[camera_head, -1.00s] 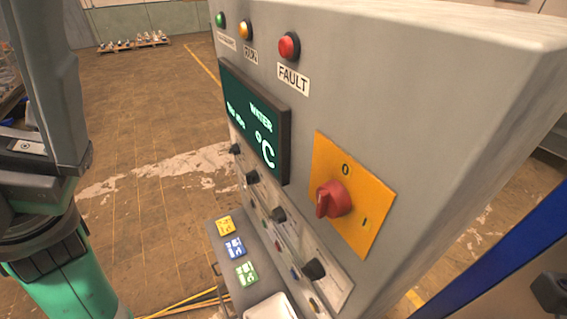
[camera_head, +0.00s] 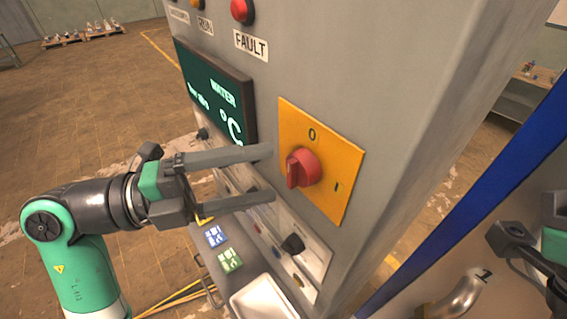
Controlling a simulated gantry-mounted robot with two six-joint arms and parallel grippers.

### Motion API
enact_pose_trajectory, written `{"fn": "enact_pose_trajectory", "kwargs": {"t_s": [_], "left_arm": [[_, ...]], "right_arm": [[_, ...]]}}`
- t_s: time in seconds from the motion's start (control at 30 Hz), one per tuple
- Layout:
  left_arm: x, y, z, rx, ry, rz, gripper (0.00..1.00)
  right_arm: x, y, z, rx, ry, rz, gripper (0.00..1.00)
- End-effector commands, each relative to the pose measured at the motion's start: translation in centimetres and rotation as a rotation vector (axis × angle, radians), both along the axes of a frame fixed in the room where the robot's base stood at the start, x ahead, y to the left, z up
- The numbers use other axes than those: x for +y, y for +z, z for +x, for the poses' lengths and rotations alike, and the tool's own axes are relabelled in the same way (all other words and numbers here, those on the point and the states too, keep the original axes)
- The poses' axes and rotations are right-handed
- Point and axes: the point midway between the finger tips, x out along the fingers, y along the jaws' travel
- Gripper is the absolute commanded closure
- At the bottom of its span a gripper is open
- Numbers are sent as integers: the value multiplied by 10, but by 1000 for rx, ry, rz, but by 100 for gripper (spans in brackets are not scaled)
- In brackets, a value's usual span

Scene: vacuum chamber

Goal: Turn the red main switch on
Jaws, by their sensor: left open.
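The grey cabinet (camera_head: 400,70) also carries a green display (camera_head: 215,100), a red FAULT lamp (camera_head: 242,11) and a row of black knobs (camera_head: 292,244). A white tray (camera_head: 265,300) is below. A blue post (camera_head: 475,195) stands to the right.

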Motion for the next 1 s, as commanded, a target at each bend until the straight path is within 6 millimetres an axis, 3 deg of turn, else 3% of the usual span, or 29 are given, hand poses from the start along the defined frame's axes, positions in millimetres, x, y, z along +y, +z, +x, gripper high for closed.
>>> {"fn": "enact_pose_trajectory", "kwargs": {"t_s": [0.2,0.53,1.0], "left_arm": [[-34,0,10,1,-2,1,8],[-40,-1,12,0,0,0,8],[-40,-1,12,0,0,0,91]], "right_arm": [[0,7,0,0,0,0,100],[0,7,0,0,0,0,100],[0,7,0,0,0,0,100]]}}
